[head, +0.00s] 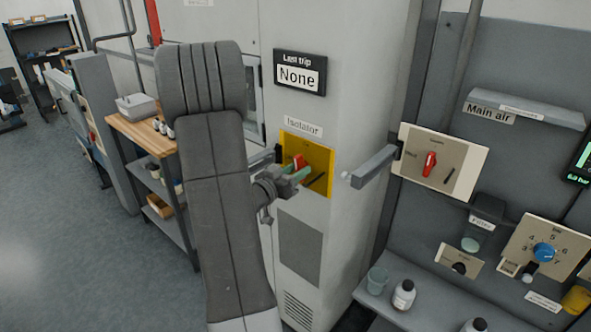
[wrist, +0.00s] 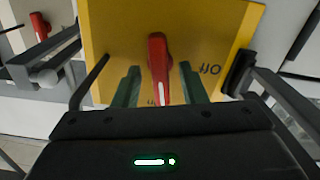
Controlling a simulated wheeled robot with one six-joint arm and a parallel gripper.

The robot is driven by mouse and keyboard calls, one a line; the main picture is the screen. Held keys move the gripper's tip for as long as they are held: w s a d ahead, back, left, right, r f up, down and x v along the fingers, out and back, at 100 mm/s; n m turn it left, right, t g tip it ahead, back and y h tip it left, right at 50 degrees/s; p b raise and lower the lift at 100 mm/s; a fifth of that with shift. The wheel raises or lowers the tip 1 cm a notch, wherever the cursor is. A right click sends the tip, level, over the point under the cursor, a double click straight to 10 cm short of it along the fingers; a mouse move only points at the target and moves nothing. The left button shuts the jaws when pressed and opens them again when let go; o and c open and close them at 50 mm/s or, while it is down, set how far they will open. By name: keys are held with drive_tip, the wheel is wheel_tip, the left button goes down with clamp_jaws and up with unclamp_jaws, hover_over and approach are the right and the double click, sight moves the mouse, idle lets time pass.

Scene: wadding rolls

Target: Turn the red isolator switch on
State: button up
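The red isolator switch (head: 298,162) is a red handle on a yellow plate (head: 322,160) below the "Isolator" label, on a grey cabinet. In the wrist view the red handle (wrist: 158,65) stands nearly upright in the picture on the yellow plate (wrist: 110,25). An upside-down "OFF" mark (wrist: 210,70) is to its right, and a black bar (wrist: 90,82) is to its left. My gripper (wrist: 159,84) is open, with one green finger on each side of the handle and a visible gap to both. In the head view my gripper (head: 292,172) is at the plate, partly hidden by my arm.
A "Last trip: None" sign (head: 300,74) is above the isolator. Grey bars project either side of the plate; the right one (head: 370,166) is near the Main air panel with another red handle (head: 429,163). Bottles (head: 403,294) stand on a ledge at lower right.

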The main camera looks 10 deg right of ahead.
clamp_jaws()
drive_tip(key=m+b, duration=0.2)
drive_tip(key=b, duration=0.1)
drive_tip(key=shift+m, duration=0.3)
idle(0.3)
unclamp_jaws()
drive_tip(key=b+v, duration=0.2)
drive_tip(key=v, duration=1.1)
drive_tip(key=shift+s+a, duration=0.2)
drive_tip(key=shift+a, duration=0.1)
